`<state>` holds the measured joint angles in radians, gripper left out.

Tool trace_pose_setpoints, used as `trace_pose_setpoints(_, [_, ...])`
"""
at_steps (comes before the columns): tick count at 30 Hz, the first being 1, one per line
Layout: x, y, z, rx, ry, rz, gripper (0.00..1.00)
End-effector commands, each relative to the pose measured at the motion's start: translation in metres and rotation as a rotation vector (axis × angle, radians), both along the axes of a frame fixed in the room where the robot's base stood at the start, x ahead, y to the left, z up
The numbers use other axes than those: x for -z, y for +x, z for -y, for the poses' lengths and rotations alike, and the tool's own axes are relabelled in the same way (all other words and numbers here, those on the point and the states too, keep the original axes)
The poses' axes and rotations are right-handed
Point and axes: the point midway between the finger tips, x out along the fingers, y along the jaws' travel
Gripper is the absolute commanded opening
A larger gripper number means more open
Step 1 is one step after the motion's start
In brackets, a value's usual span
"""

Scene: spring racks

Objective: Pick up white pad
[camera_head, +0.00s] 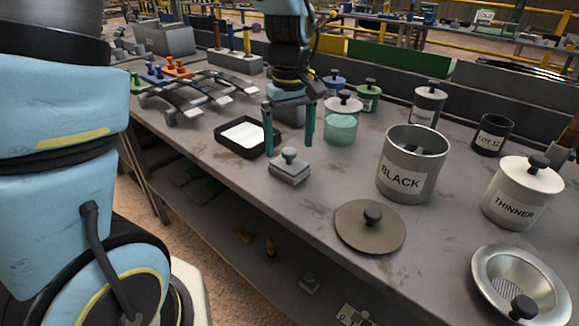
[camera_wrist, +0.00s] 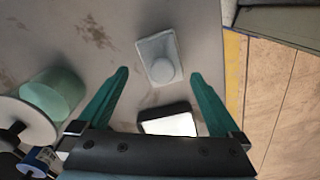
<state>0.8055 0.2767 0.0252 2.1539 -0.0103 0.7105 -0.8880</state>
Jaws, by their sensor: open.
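A pale grey-white rectangular pad with a round knob on top (camera_head: 290,170) stands on the bench near its front edge. It also shows in the wrist view (camera_wrist: 160,60), between and just beyond the fingertips. My gripper (camera_head: 289,147) has its two teal fingers spread and pointing down, with nothing between them. In the wrist view the fingers (camera_wrist: 160,76) lie on either side of the pad's knob, apart from it. A black tray with a flat white filling (camera_head: 243,135) sits to the left of the pad; part of it shows in the wrist view (camera_wrist: 168,120).
A glass jar of green liquid (camera_head: 340,130) stands right of my gripper. A BLACK can (camera_head: 412,160), its loose lid (camera_head: 370,227), a THINNER pot (camera_head: 522,193) and a metal strainer bowl (camera_head: 520,288) are further right. Curved racks (camera_head: 200,92) stand left. Bench between pad and lid is clear.

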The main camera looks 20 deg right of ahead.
Motion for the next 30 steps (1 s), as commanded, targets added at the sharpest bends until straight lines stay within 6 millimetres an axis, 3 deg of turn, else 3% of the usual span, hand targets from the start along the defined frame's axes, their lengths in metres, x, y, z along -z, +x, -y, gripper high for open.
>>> trace_pose_setpoints(10, [0.045,-0.004,-0.003,0.001,0.003,-0.003,1.00])
trace_pose_setpoints(19, [0.051,-0.003,-0.002,0.001,0.000,0.000,1.00])
trace_pose_setpoints(30, [0.050,-0.003,-0.002,0.001,0.000,0.000,0.59])
